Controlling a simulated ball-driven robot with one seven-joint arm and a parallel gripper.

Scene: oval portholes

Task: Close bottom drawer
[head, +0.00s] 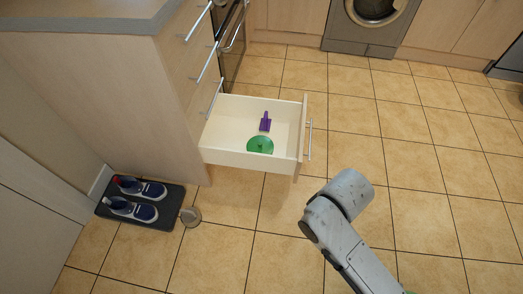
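The bottom drawer (232,158) stands pulled far out from the wooden cabinet (150,100) near the middle of the head view. Its front panel faces right and carries a vertical-looking metal bar handle (309,139). Inside the drawer lie a green round item (260,145) and a purple item (265,122). My grey arm reaches up from the lower right, and its rounded link ends to the right of and below the drawer front, apart from it. My gripper's fingers do not show.
Drawers above the open one are shut, with bar handles (207,62). A dark tray (168,219) with a pair of shoes (132,208) lies left of the drawer, beside a small round object (190,216). A washing machine (366,28) stands at the back. Tiled floor (420,150) right of the drawer is clear.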

